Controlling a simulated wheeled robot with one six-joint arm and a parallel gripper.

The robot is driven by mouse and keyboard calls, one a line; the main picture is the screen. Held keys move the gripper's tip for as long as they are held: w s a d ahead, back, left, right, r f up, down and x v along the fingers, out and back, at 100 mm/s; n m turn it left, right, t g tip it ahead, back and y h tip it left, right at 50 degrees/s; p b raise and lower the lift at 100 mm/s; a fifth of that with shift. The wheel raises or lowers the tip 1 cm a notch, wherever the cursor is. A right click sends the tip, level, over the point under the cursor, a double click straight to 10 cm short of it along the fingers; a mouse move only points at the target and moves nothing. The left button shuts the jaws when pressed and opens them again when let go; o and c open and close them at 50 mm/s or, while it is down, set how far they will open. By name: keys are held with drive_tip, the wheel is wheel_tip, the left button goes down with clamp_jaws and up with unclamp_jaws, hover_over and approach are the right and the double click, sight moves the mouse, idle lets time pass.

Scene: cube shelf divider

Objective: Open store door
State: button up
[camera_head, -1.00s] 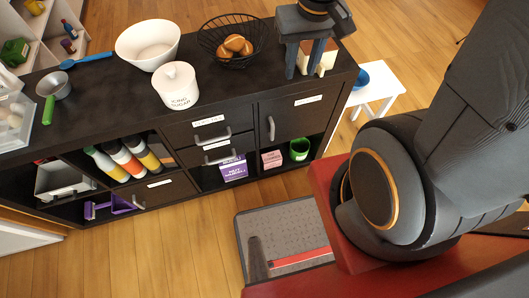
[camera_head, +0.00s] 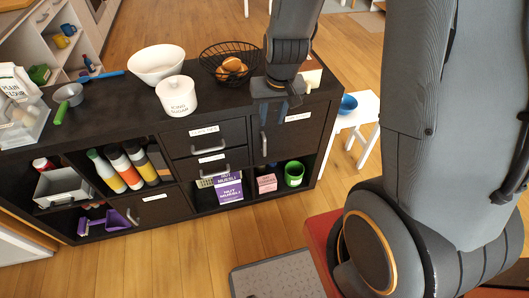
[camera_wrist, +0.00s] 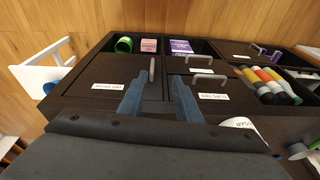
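The store door (camera_head: 297,134) is the black labelled panel at the right end of the dark shelf unit, and it looks shut. Its upright grey handle (camera_head: 263,144) is near its left edge. In the wrist view the door (camera_wrist: 85,88) is on the left, with its handle (camera_wrist: 153,69) just beyond my fingertips, roughly between them in the picture. My gripper (camera_head: 279,108) is over the front top edge of the unit, pointing down at the door. In the wrist view my gripper (camera_wrist: 158,84) is open, with nothing between its fingers. I cannot tell whether a finger touches the handle.
Two drawers with handles (camera_head: 212,158) are left of the door. A wire basket (camera_head: 229,62), white bowl (camera_head: 156,64) and sugar jar (camera_head: 178,97) stand on top. A white stool (camera_head: 352,122) with a blue bowl is to the right.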

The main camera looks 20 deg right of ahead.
drive_tip(key=b, duration=0.3)
approach(265, 146)
drive_tip(key=f, duration=0.1)
drive_tip(key=f+m+t+b, duration=0.1)
drive_tip(key=f+h+b, duration=0.1)
drive_tip(key=f, duration=0.1)
drive_tip(key=shift+a+t, duration=0.3)
drive_tip(key=shift+a, duration=0.1)
drive_tip(key=shift+x, duration=4.1)
drive_tip(key=shift+d, duration=0.1)
clamp_jaws()
